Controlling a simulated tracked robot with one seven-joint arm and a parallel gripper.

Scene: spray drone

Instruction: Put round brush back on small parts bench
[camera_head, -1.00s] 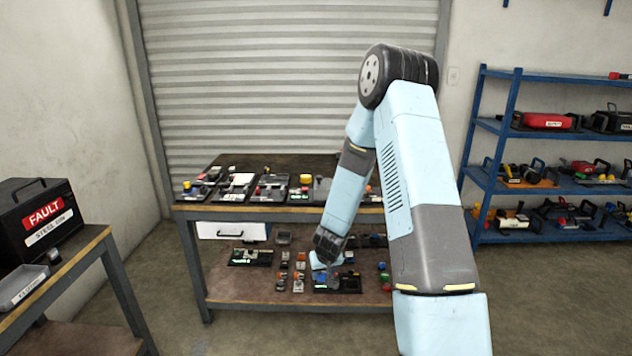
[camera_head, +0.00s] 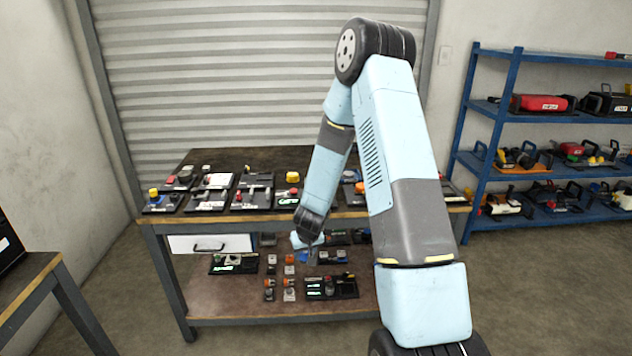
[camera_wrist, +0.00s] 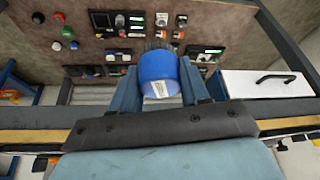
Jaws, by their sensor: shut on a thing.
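My gripper (camera_wrist: 160,84) is shut on the round brush (camera_wrist: 158,70), whose blue cylindrical body with a white label sits between the two fingers in the wrist view. Dark bristles seem to show at its far end. In the head view my gripper (camera_head: 306,243) hangs just in front of the bench (camera_head: 240,226), a little below its top edge, and the brush is too small there to make out well. The bench has a dark top with several tool trays and a lower shelf (camera_head: 225,307) with small parts.
A white drawer (camera_head: 210,243) hangs under the left of the bench top. Blue shelves (camera_head: 510,110) with tools stand at the right. Another table (camera_head: 25,275) is at the left edge. Bare shelf surface shows at the lower shelf's front left.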

